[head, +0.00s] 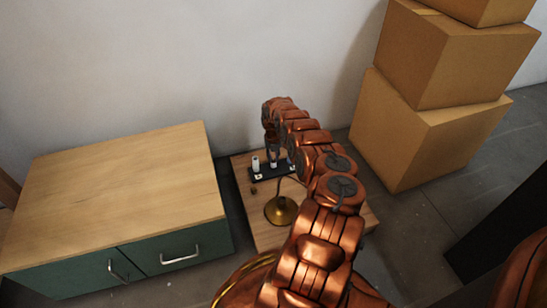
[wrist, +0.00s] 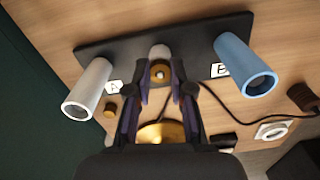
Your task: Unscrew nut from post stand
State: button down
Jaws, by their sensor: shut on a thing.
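A black stand (wrist: 120,50) lies on a wooden surface in the wrist view. A white hollow post (wrist: 88,90) rises at its left beside a label "A". A blue hollow post (wrist: 245,65) rises at its right beside a label "B". My gripper (wrist: 161,70) is between them, its fingers shut around a small brass nut (wrist: 160,73) at the stand's middle post (wrist: 159,52). The fingers partly hide the nut and post, so I cannot tell how far the nut is threaded. In the head view my arm partly covers the stand (head: 265,174).
A brass lamp base (head: 281,211) stands in front of the stand on the low wooden table (head: 240,169). A small brass piece (wrist: 110,110), a dark plug (wrist: 301,97) with cord and a white ring (wrist: 272,130) lie nearby. A cabinet (head: 120,180) is left; stacked boxes (head: 430,120) are right.

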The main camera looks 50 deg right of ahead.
jog(key=c, duration=0.9)
grip_release()
jog(key=shift+c, duration=0.2)
